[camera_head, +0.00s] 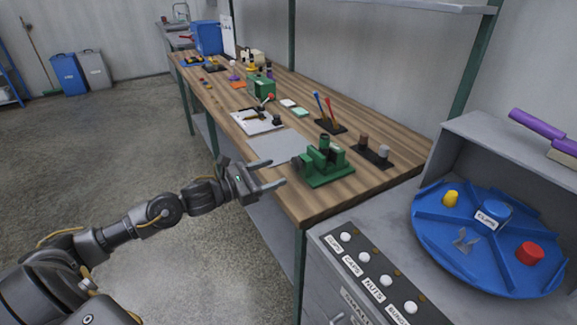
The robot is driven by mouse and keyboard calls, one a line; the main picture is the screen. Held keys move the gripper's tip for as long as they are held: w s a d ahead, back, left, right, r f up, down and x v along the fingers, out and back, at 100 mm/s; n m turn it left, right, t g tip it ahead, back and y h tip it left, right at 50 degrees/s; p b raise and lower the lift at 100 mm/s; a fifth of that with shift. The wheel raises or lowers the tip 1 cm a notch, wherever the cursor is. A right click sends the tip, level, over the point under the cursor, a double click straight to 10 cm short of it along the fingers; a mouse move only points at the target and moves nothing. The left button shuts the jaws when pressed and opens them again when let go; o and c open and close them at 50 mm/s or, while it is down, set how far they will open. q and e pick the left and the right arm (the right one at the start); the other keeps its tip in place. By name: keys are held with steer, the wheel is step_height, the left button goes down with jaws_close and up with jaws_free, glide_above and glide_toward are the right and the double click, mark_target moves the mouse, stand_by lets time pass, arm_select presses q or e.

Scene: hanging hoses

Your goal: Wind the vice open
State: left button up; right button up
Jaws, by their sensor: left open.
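The green vice (322,164) stands on the front right part of the wooden workbench (325,204), close to its near edge. Its handle and the gap between its jaws are too small to make out clearly. My left gripper (255,171) is open and empty, out in front of the bench edge. It is to the left of the vice and apart from it, with its fingers pointing toward the bench. My right gripper is not in view.
A grey mat (272,147) lies left of the vice. A holder with two screwdrivers (328,117) and a dark block with two posts (372,152) stand behind it. A grey cabinet with a blue turntable (435,245) is at the right. The floor is clear at left.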

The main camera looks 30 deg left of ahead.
mark_target(294, 165)
arm_select(q)
steer(key=p+x, duration=0.1)
steer(key=x, duration=0.5)
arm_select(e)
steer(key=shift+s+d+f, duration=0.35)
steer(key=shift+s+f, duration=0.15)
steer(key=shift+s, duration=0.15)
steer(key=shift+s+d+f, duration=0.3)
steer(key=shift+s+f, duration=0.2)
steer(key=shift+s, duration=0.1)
arm_select(q)
steer(key=c, duration=1)
